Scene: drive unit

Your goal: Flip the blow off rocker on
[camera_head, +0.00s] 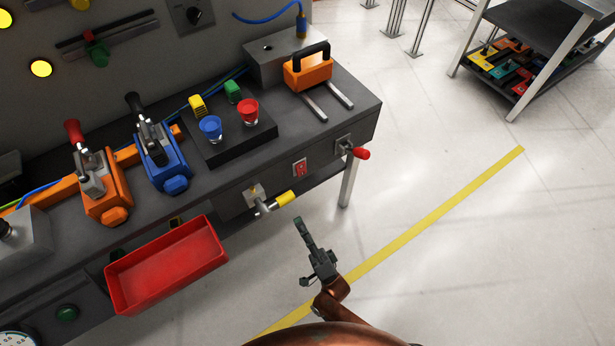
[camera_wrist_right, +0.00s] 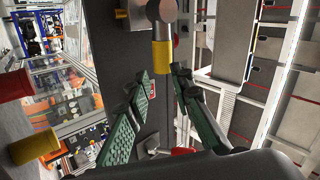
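The red rocker switch (camera_head: 300,168) is set in the front face of the grey bench, between the yellow-sleeved valve handle and the red-knobbed lever. Its on or off position is too small to tell. In the right wrist view the red rocker (camera_wrist_right: 152,89) shows beside the left finger, partly behind it. My right gripper (camera_head: 299,224) hangs in front of the bench, below the rocker and apart from it. Its green fingers (camera_wrist_right: 161,74) are spread with nothing held between them. My left gripper is in neither view.
The yellow-sleeved valve handle (camera_head: 284,199) sticks out left of the rocker; it also shows in the wrist view (camera_wrist_right: 162,53). The red-knobbed lever (camera_head: 361,153) juts out to the right. A red bin (camera_head: 168,265) hangs at the left. Open floor lies right of the bench.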

